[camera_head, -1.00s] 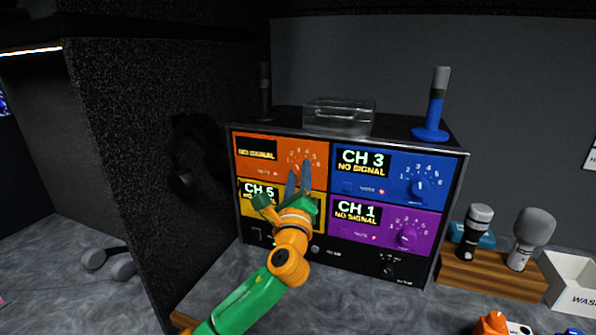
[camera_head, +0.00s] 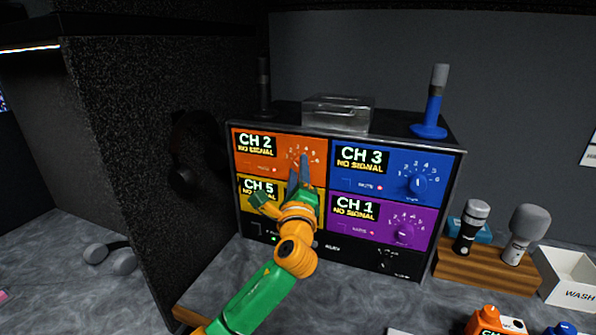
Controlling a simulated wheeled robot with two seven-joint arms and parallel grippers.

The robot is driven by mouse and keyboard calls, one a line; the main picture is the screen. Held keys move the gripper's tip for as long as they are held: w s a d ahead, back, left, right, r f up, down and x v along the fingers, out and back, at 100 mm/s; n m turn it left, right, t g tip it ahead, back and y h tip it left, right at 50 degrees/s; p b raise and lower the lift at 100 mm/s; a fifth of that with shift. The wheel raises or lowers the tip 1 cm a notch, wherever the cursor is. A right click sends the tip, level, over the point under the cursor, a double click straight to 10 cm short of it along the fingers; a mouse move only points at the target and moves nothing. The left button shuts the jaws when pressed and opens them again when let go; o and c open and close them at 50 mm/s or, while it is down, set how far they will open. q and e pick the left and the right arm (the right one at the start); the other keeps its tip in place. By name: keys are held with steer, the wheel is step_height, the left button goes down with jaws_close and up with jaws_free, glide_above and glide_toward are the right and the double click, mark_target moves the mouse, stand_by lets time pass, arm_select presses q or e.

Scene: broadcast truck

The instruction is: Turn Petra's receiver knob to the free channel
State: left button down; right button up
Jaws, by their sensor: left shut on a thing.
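A receiver rack (camera_head: 346,148) stands on the counter with four coloured panels. The orange panel (camera_head: 240,174) at upper left reads CH 2, NO SIGNAL. The blue panel (camera_head: 440,166) reads CH 3, the yellow one (camera_head: 244,204) CH 5 and the purple one (camera_head: 426,222) CH 1, each with NO SIGNAL. My left gripper (camera_head: 299,170) is shut on the orange panel's knob, which its fingers and the arm mostly hide. The blue knob (camera_head: 418,185) and purple knob (camera_head: 402,233) are in plain view. I cannot tell which panel is Petra's. My right gripper is not in view.
A clear box (camera_head: 338,114) and a blue-based microphone (camera_head: 433,105) stand on the rack. To the right, two microphones stand in a wooden block (camera_head: 488,268), beside a white WASH box (camera_head: 570,280). A dark speckled partition (camera_head: 150,180) closes the left side.

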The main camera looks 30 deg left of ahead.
arm_select(q)
steer(key=shift+c, duration=2.2)
jaws_free()
steer(key=shift+w, duration=0.15)
steer(key=b+v, duration=0.1)
steer(key=v, duration=0.6)
steer(key=shift+b, duration=0.4)
